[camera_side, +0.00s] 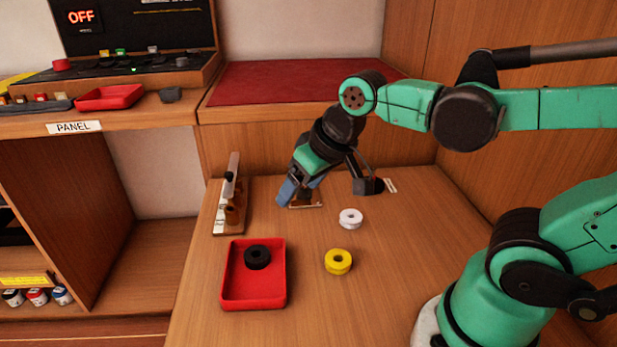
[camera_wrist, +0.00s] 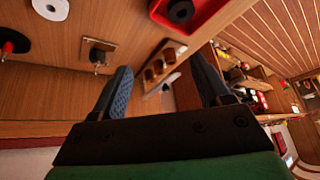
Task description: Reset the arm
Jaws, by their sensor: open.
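My gripper (camera_side: 297,192) is above the back of the wooden bench, with its blue fingertip pointing down and nothing held. In the wrist view its two blue fingers (camera_wrist: 163,88) stand wide apart with an empty gap between them. A white coil (camera_side: 350,218) and a yellow coil (camera_side: 338,262) lie on the bench, apart from the gripper. A black coil (camera_side: 257,257) lies in the red tray (camera_side: 229,291). The white coil (camera_wrist: 50,8) and the black coil (camera_wrist: 181,11) also show in the wrist view.
A wooden rack with brown pegs (camera_side: 232,207) stands at the bench's left, near the gripper. A small plate (camera_wrist: 97,55) with a fitting is on the bench by the gripper. A panel marked OFF (camera_side: 82,17) is at the back left.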

